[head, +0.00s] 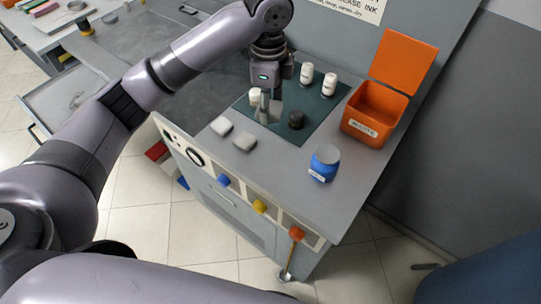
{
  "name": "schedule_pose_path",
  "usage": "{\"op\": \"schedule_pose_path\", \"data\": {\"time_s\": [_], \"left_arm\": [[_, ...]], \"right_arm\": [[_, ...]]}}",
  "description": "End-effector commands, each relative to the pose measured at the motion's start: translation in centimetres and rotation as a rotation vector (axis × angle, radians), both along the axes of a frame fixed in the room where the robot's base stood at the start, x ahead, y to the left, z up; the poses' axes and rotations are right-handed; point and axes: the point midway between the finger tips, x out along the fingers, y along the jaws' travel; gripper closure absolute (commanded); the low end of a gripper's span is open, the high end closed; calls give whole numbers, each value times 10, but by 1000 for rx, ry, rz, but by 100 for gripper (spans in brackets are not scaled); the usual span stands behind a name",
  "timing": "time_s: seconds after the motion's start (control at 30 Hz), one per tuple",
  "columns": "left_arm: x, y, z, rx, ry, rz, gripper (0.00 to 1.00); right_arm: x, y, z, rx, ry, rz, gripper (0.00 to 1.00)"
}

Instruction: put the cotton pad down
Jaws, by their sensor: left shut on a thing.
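My left gripper (268,114) reaches down over the dark green mat (316,118) on the counter. It is shut on a small pale thing between its fingertips, which looks like the cotton pad; the fingers hide most of it. I cannot tell whether the pad touches the mat. My right gripper is not in view.
A white-capped bottle (255,95) stands close beside the gripper, and a dark round pot (296,120) stands to its right. Two white bottles (307,73) (329,84) stand behind. An open orange waste bin (372,114) and a blue jar (324,163) are farther right.

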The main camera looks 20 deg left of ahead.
Motion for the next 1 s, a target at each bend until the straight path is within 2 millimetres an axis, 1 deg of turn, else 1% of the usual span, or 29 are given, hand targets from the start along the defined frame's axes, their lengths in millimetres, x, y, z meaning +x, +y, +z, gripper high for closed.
{"op": "schedule_pose_path", "data": {"time_s": [0.03,0.07,0.17,0.33,0.37,0.4,0.5,0.63,0.7,0.87,1.0], "left_arm": [[1,-1,3,1,1,-22,80],[2,-1,2,1,2,-32,80],[2,-2,-13,-2,6,-45,80],[0,-1,-57,-1,8,-42,80],[1,-1,-62,0,7,-41,80],[1,-1,-73,1,6,-41,80],[1,0,-99,1,5,-40,80],[1,-1,-128,0,4,-40,80],[2,-1,-139,2,1,-42,80],[2,-1,-152,0,0,-41,80],[2,-1,-171,2,2,-40,80]], "right_arm": [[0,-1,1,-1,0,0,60],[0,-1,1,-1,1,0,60],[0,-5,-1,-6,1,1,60],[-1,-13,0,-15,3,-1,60],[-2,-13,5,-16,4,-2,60],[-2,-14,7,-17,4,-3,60],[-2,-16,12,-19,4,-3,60],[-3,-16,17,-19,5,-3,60],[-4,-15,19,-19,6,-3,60],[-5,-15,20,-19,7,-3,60],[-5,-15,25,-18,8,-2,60]]}}
